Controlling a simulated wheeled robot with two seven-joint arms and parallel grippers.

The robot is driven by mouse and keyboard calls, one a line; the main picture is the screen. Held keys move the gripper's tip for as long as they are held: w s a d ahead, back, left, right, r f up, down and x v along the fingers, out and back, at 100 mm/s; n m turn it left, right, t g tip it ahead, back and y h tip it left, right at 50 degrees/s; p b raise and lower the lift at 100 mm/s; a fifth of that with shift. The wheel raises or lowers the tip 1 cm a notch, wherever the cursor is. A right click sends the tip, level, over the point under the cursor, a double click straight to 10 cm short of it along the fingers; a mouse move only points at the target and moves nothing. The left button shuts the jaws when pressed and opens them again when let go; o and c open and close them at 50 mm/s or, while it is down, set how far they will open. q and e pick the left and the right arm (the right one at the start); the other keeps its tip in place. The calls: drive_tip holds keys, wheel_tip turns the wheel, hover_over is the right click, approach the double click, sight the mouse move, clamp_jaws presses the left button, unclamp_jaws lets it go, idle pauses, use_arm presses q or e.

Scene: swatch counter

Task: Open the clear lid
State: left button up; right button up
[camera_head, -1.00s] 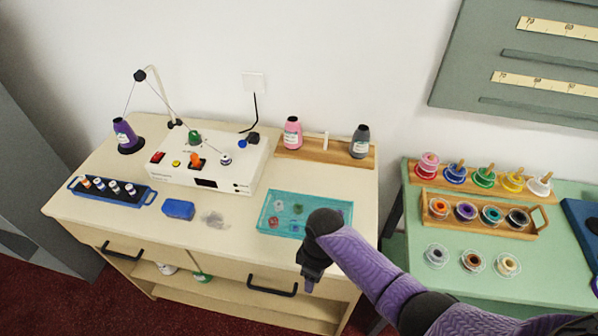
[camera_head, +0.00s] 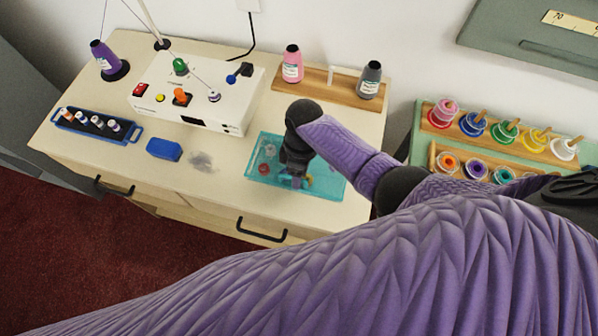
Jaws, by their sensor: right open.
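A shallow teal box (camera_head: 257,172) lies on the cream counter, right of centre, with several small coloured items showing inside. It looks see-through, but I cannot make out the clear lid's edges or handle apart from the box. My right gripper (camera_head: 291,181) points down over the middle of the box, with its jaws open. It hides part of the box and its contents, and I cannot tell whether the fingertips touch it. My left gripper is not in view.
A white machine (camera_head: 195,98) with coloured knobs stands left of the box. A blue block (camera_head: 163,149) and a blue spool tray (camera_head: 97,125) lie farther left. A wooden rack (camera_head: 328,94) with pink and grey cones stands behind. A green table (camera_head: 426,110) with spools is at right.

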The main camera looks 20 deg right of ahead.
clamp_jaws()
idle(1.5)
